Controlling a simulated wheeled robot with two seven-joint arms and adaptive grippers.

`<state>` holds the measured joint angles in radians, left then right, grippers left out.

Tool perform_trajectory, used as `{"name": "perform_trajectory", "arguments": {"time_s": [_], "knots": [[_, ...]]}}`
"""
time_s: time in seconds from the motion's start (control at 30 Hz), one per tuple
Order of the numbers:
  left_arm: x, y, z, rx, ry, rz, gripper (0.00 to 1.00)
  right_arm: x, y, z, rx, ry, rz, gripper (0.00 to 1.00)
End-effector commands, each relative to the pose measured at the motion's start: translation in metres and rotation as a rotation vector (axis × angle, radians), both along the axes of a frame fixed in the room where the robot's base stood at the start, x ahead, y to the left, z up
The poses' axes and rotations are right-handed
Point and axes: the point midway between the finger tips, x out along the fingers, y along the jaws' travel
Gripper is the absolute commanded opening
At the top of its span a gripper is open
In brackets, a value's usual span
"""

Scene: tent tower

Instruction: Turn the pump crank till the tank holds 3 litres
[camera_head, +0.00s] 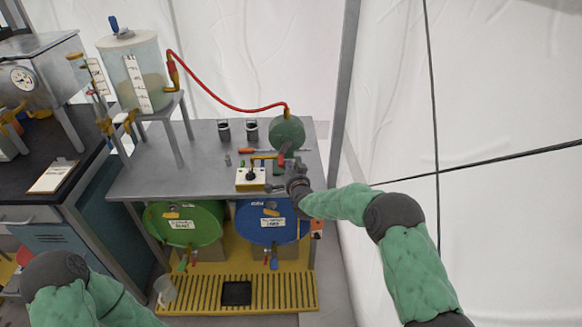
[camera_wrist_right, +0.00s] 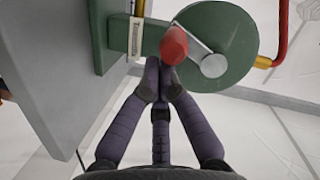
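The tank (camera_head: 152,62) is a clear cylinder with a white scale strip on a stand at the back left of the bench. Its scale marks and exact level are too small to read. The green round pump (camera_head: 287,131) stands at the bench's right end. In the right wrist view its disc (camera_wrist_right: 235,35) carries a silver crank arm (camera_wrist_right: 201,50) with a red handle (camera_wrist_right: 173,45). My right gripper (camera_wrist_right: 160,75) has its fingertips together, just below the red handle and seemingly against it. No handle shows between the fingers. My left gripper is out of view.
A red hose (camera_head: 225,101) runs from the tank to the pump. A yellow-white box (camera_head: 250,179) and two dark cups (camera_head: 224,130) stand on the grey bench (camera_head: 165,165). Green (camera_head: 187,222) and blue (camera_head: 266,222) drums lie below. A tent pole (camera_head: 344,85) rises at the right.

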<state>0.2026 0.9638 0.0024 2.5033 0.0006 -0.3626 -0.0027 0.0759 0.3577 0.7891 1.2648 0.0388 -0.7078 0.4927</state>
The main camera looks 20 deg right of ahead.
Motion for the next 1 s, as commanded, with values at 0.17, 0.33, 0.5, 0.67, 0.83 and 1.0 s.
{"name": "perform_trajectory", "arguments": {"time_s": [0.17, 0.33, 0.5, 0.67, 0.83, 1.0], "knots": [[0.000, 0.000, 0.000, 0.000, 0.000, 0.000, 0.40, 0.001, 0.005, 0.000, 0.071, -0.018, 0.001, 0.00], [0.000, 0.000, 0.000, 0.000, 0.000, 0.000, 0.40, 0.002, 0.009, 0.000, 0.138, -0.034, 0.002, 0.00], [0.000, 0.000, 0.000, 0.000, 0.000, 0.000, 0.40, 0.003, 0.013, 0.000, 0.205, -0.049, 0.001, 0.00], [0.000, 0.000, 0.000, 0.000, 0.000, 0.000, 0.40, 0.004, 0.016, 0.001, 0.263, -0.063, 0.002, 0.00], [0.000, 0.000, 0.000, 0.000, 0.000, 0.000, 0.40, 0.004, 0.020, 0.002, 0.325, -0.078, 0.002, 0.00], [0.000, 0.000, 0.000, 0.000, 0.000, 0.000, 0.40, 0.005, 0.023, 0.003, 0.384, -0.093, 0.002, 0.00]]}}
